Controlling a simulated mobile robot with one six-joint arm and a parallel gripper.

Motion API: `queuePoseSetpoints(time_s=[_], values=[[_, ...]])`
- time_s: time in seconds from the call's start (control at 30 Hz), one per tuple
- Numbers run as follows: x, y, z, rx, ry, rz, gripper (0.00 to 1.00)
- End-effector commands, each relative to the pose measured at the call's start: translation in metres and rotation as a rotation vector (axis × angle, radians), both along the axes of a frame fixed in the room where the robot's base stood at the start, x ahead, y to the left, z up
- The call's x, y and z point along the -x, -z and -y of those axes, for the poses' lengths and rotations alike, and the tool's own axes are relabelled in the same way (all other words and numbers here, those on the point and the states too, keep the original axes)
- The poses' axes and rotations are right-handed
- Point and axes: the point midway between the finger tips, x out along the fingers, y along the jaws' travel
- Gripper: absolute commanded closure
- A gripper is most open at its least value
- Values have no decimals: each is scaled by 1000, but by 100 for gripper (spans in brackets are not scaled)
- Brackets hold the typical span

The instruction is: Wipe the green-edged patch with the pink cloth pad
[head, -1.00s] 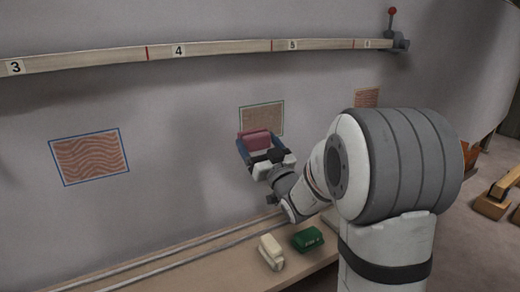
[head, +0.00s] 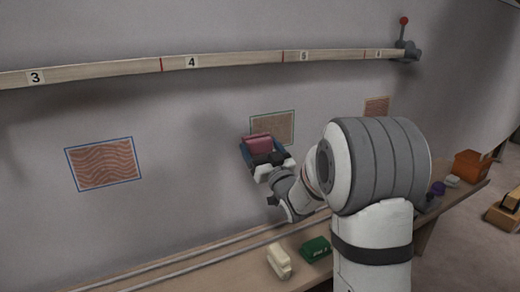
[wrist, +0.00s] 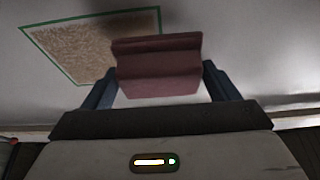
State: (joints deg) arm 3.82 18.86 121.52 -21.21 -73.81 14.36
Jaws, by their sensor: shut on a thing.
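The pink cloth pad (head: 259,145) is held between the two blue fingers of my gripper (head: 262,153), just in front of the wall. In the wrist view the pad (wrist: 158,70) sits between the fingertips of my gripper (wrist: 158,82). The green-edged patch (head: 284,127) is on the wall, behind and slightly right of the pad in the head view. In the wrist view the patch (wrist: 75,48) has a speckled brown surface and lies beyond the pad to the upper left. The pad hides its lower right part. A gap seems to separate pad and wall.
A blue-edged patch (head: 103,163) is on the wall at left, and another patch (head: 377,107) at right. A numbered batten (head: 230,62) runs above. On the bench below (head: 215,276) are a cream block (head: 279,262), a green block (head: 316,249) and an orange bin (head: 468,165).

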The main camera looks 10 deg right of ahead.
Motion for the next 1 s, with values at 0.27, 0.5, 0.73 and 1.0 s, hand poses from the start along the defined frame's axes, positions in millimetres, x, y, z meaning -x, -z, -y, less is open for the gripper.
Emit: queuePoseSetpoints(time_s=[0.27, 0.5, 0.73, 1.0], values=[[0, 0, 0, 0, 1, 0, 39], [0, 1, 1, 0, 1, 1, 39], [0, 2, 1, 0, 1, 1, 39], [-1, 1, 1, 0, 1, 1, 39]])
